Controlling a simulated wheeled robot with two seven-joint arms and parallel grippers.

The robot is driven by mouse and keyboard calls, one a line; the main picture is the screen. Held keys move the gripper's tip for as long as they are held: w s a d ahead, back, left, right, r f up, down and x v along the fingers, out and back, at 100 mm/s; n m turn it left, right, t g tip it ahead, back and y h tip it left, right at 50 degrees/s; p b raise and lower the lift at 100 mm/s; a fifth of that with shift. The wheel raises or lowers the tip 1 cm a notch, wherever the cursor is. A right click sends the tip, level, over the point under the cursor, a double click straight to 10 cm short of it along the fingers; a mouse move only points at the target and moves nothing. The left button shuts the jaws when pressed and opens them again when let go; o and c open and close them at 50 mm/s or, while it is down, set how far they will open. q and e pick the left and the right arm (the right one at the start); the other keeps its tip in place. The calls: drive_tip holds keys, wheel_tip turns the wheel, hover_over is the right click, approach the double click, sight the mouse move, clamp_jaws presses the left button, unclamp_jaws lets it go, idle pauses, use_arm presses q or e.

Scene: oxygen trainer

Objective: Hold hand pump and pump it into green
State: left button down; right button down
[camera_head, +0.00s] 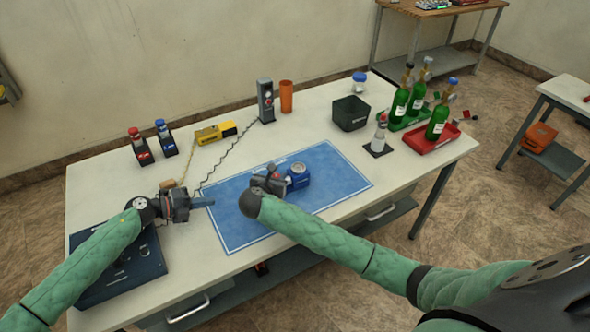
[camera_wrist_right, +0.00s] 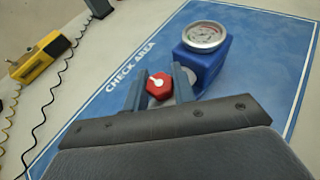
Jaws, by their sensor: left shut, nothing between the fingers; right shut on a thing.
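A blue unit with a round dial gauge (camera_head: 297,175) sits on the blue check-area mat (camera_head: 335,178). In the right wrist view the unit (camera_wrist_right: 205,58) shows its white-faced dial. A red hexagonal knob (camera_wrist_right: 159,87) with a white mark lies beside the unit, and a grey part shows between them. My right gripper (camera_head: 275,182) is shut on the red knob, with one finger at each side in the wrist view (camera_wrist_right: 160,88). My left gripper (camera_head: 205,203) is shut and empty at the mat's left edge. No thing is clearly recognisable as a hand pump. The dial reading is too small to tell.
A dark blue box (camera_head: 120,270) lies under my left arm. The mat's right part is clear.

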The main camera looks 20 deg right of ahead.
drive_tip(key=c, duration=1.1)
unclamp_jaws()
